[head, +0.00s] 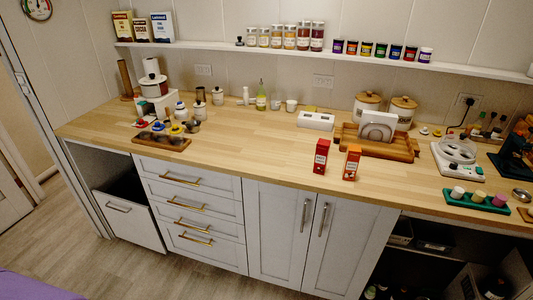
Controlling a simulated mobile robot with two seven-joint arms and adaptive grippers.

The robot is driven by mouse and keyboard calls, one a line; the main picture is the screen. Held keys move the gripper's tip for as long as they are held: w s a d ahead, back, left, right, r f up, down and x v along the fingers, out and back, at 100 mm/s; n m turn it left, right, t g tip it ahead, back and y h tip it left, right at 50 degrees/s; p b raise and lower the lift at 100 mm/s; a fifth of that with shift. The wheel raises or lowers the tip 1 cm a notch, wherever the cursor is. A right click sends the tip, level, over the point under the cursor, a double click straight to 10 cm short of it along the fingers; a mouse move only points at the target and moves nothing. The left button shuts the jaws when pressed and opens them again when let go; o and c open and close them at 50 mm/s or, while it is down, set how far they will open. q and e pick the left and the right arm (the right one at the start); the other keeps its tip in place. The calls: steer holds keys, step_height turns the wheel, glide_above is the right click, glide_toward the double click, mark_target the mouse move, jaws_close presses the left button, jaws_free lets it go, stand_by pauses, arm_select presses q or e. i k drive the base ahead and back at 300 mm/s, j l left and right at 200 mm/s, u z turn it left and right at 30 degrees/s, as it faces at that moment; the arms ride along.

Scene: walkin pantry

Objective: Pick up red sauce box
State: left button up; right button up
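A red box (321,156) with a dark label stands upright on the wooden countertop (250,150), near its front edge, right of the middle. It appears to be the red sauce box; its print is too small to read. An orange-red box (352,162) of similar shape stands upright just to its right, with a small gap between them. Neither of my grippers is in view, so nothing shows near the boxes.
Behind the boxes are a wooden tray (345,139) and a white box (316,121). A kitchen scale (458,160) and a green tray (476,203) lie to the right. The counter left of the red box is clear. White cabinets (280,225) stand below.

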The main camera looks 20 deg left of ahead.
mark_target(322, 148)
steer(key=i+l+u, duration=0.15)
steer(key=u, duration=0.2)
steer(key=i+l+u, duration=0.1)
steer(key=l+u, duration=0.3)
steer(key=i+l+u, duration=0.1)
steer(key=u, duration=0.25)
steer(key=i+l+u, duration=0.1)
steer(key=l+u, duration=0.3)
steer(key=l, duration=1.6)
